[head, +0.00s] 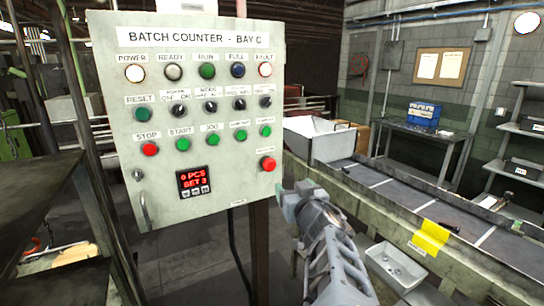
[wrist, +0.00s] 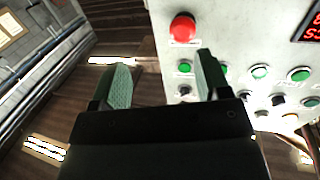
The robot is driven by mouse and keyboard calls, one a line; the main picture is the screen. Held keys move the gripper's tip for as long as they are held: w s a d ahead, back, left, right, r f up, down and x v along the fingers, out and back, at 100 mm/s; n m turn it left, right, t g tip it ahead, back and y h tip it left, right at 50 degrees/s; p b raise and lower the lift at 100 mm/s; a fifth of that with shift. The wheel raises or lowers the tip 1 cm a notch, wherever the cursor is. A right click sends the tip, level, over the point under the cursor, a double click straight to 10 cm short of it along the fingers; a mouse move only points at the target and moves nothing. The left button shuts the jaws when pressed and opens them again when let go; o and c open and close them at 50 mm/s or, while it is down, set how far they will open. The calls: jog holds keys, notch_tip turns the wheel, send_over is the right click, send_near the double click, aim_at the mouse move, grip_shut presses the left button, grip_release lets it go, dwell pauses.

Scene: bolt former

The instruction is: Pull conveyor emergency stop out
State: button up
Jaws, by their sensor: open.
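A red mushroom button (head: 267,164) sticks out at the lower right of the grey control panel (head: 225,190); its small label is too small to read. It also shows at the top of the wrist view (wrist: 182,27). My gripper (head: 290,190) is just below and right of this button in the head view, in front of the panel's right edge. In the wrist view the two green fingers of my gripper (wrist: 162,60) stand wide apart with nothing between them. The button lies beyond the fingertips, nearer the right finger, and is not touched as far as I can see.
A second red button (head: 150,149), marked STOP, sits at the panel's left. Green buttons, knobs, lamps and a red counter display (head: 194,181) fill the panel. A conveyor (head: 400,193) with a yellow tag (head: 430,237) runs along the right. A white tray (head: 396,267) sits below it.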

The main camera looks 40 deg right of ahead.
aim_at(271, 166)
jog(key=w+y, duration=0.1)
jog(key=w, duration=0.2)
jog(key=w+r+n+t+y, duration=0.1)
jog(key=w, duration=0.3)
jog(key=w+d+n+y+p, duration=0.1)
jog(key=w+y, duration=0.1)
jog(key=w, duration=0.1)
jog(key=shift+w+d+r, duration=0.1)
jog(key=shift+w+r, duration=0.25)
jog(key=shift+r, duration=0.05)
